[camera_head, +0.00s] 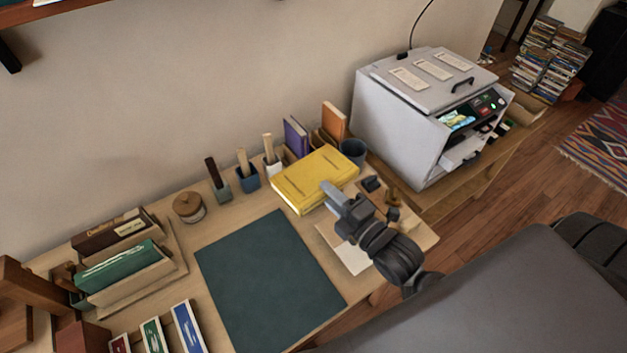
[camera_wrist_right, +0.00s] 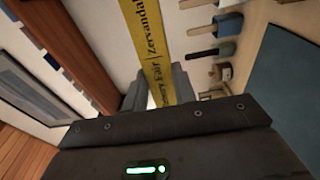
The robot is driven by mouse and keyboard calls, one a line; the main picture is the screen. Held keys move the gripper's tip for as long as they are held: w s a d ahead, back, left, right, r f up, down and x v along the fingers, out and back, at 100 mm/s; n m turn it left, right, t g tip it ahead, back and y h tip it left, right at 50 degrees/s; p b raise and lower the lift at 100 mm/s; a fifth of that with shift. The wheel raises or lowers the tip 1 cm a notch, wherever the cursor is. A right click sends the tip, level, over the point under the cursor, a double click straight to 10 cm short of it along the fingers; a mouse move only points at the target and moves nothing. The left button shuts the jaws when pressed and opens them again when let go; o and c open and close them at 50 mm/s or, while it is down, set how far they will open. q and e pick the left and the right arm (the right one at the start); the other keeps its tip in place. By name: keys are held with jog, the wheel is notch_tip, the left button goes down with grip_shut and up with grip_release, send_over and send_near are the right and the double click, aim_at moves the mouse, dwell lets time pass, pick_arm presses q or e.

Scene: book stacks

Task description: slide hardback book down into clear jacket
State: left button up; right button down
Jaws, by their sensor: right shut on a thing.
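A yellow hardback book (camera_head: 315,178) is at the back right of the desk, cover side up in the head view. My right gripper (camera_head: 331,190) is shut on its near right part. In the right wrist view, the yellow spine with dark lettering (camera_wrist_right: 150,45) runs down between the fingers of my right gripper (camera_wrist_right: 155,88). I cannot tell whether the book touches the desk. I cannot make out a clear jacket; a pale sheet (camera_head: 352,259) lies partly under my right arm. My left gripper is not in view.
A dark green mat (camera_head: 268,278) covers the desk's middle and is clear. Small pots with tools (camera_head: 247,176) and upright books (camera_head: 296,137) line the back. A rack with a green book (camera_head: 122,266) is at left. A grey machine (camera_head: 425,110) stands at right.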

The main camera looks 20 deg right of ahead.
jog(key=w+d+f+p, duration=0.5)
jog(key=w+d+f, duration=0.2)
jog(key=w+f, duration=0.4)
jog(key=shift+w+f, duration=0.4)
jog(key=shift+f, duration=0.55)
jog(key=shift+f+b, duration=0.6)
jog(key=shift+f, duration=0.1)
jog(key=shift+r, duration=0.1)
jog(key=c, duration=1.1)
grip_release()
